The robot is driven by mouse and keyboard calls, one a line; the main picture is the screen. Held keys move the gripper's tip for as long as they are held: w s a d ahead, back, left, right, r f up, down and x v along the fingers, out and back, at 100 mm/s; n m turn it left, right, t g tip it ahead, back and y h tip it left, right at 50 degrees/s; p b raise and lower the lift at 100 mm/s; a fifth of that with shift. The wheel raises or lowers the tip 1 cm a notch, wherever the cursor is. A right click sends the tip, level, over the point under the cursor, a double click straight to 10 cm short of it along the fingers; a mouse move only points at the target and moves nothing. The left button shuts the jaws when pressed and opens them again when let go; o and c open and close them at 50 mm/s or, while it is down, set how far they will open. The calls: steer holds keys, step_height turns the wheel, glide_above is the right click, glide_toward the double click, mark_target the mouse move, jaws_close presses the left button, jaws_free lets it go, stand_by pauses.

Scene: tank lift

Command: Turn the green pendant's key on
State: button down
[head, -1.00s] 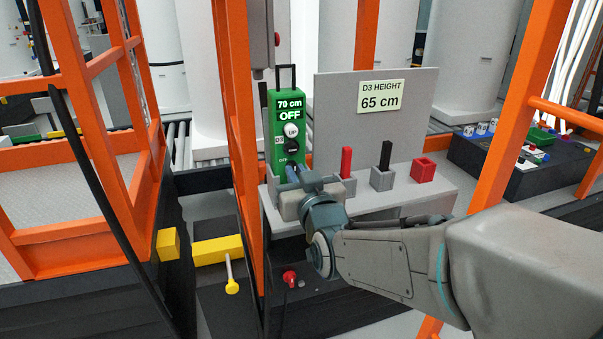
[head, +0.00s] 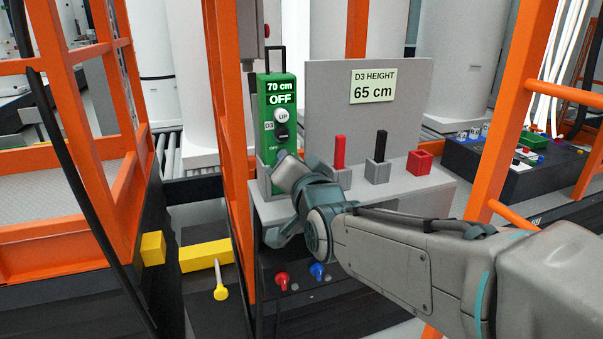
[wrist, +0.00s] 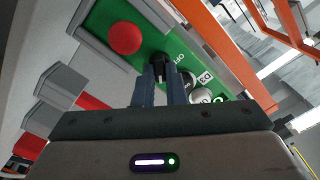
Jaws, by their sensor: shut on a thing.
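The green pendant (head: 281,95) stands upright in a grey holder on the grey shelf. Its display reads "70 cm" and "OFF". A white UP button (head: 281,115) and a black button below it show on its face. My gripper (head: 281,157) is at the lower face of the pendant, and my wrist hides that part in the head view. In the wrist view my gripper (wrist: 162,75) has its fingers close together on the small black key (wrist: 158,60), beside the "OFF" label. A red round button (wrist: 125,38) is next to the key on the green face.
A sign (head: 373,86) reads "D3 HEIGHT 65 cm". An orange post (head: 231,140) rises close on the left. Red and blue knobs (head: 318,271) sit below the shelf.

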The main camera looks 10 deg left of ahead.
steer(key=m+b, duration=0.6)
steer(key=shift+f, duration=0.35)
steer(key=m+b, duration=0.3)
steer(key=shift+r+b, duration=0.15)
steer(key=shift+b, duration=0.15)
steer(key=shift+m, duration=0.4)
steer(key=shift+r, duration=0.1)
steer(key=c, duration=1.5)
jaws_free()
